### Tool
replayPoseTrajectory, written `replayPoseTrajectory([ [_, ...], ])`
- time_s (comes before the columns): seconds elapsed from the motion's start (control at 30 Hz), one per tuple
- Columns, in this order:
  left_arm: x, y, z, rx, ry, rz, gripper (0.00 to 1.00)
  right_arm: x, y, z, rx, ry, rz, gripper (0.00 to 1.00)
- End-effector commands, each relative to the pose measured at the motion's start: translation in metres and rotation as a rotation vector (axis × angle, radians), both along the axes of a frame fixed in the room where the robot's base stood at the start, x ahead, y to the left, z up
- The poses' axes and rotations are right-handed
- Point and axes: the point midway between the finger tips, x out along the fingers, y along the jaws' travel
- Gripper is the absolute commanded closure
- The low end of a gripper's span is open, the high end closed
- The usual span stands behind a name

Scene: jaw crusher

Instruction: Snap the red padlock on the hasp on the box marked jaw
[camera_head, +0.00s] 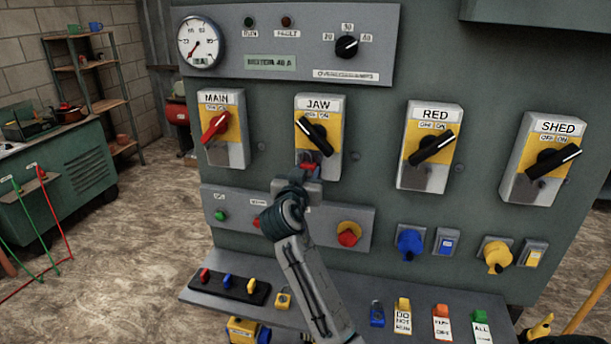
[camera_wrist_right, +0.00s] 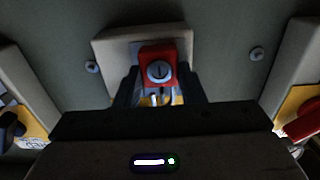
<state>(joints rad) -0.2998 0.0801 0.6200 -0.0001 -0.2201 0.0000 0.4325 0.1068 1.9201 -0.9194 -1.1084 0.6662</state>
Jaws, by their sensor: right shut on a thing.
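The box marked JAW (camera_head: 331,170) is on the grey panel, with a black switch handle (camera_head: 314,133) set at a slant on its yellow face. My right gripper (camera_head: 305,178) is at the lower part of this box, shut on the red padlock (camera_head: 310,166). In the right wrist view the red padlock (camera_wrist_right: 159,67) sits between the two fingers (camera_wrist_right: 160,88), its round keyed end towards the camera. Parts of a bright metal shackle (camera_wrist_right: 155,100) show beside it. The hasp is hidden, and I cannot tell whether the shackle is around it. My left gripper is out of view.
Boxes marked MAIN (camera_head: 238,153), RED (camera_head: 436,178) and SHED (camera_head: 523,188) flank it. Below are a red knob (camera_head: 348,234), a blue plug (camera_head: 410,243) and a shelf (camera_head: 345,311) with a yellow padlock (camera_head: 283,299), a blue padlock (camera_head: 377,314) and several tags.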

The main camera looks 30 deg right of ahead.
Motion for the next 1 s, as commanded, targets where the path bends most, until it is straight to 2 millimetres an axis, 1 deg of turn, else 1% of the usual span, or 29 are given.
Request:
replayPoseTrajectory([
  [0.2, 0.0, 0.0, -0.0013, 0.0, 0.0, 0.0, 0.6, 0.0028, -0.0036, 0.0007, -0.001, -0.001, -0.001, 0.88],
  [0.23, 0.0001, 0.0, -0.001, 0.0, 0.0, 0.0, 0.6, 0.0027, -0.0033, 0.0009, -0.001, -0.001, 0.0, 0.58],
  [0.33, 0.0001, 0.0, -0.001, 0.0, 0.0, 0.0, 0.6, 0.0026, -0.0032, 0.0007, -0.001, -0.001, 0.0, 0.39],
  [0.87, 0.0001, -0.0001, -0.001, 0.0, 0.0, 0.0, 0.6, 0.0026, -0.003, 0.0001, 0.0, 0.0, 0.0, 0.39],
  [1.0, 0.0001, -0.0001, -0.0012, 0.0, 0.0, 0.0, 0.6, 0.0007, -0.0003, -0.0004, 0.001, 0.0, 0.001, 0.39],
])
